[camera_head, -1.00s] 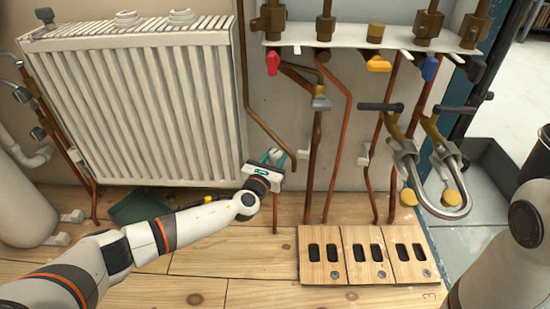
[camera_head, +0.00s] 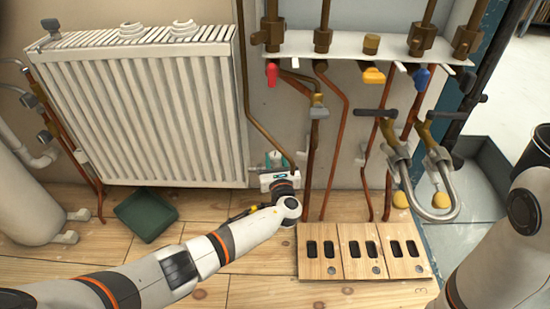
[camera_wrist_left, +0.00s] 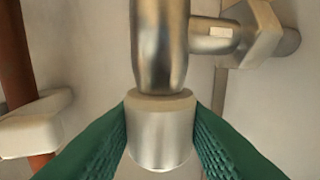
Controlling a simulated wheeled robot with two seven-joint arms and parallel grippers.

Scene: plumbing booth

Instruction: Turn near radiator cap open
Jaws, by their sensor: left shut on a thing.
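The white radiator (camera_head: 145,110) hangs on the wall at the left of the head view. My left gripper (camera_head: 276,162) is at its lower right corner, by the valve. In the left wrist view the silvery radiator cap (camera_wrist_left: 161,135) sits below a metal valve body (camera_wrist_left: 160,45), between my two green fingers (camera_wrist_left: 161,140). The fingers press on the cap from both sides. The arm hides most of the valve in the head view. My right gripper is out of view; only part of my right arm shows at the right edge.
A dark green tray (camera_head: 147,212) lies on the wooden floor under the radiator. Copper pipes (camera_head: 339,130) run down close to the right of the gripper. A pipe bracket (camera_wrist_left: 35,122) is left of the cap.

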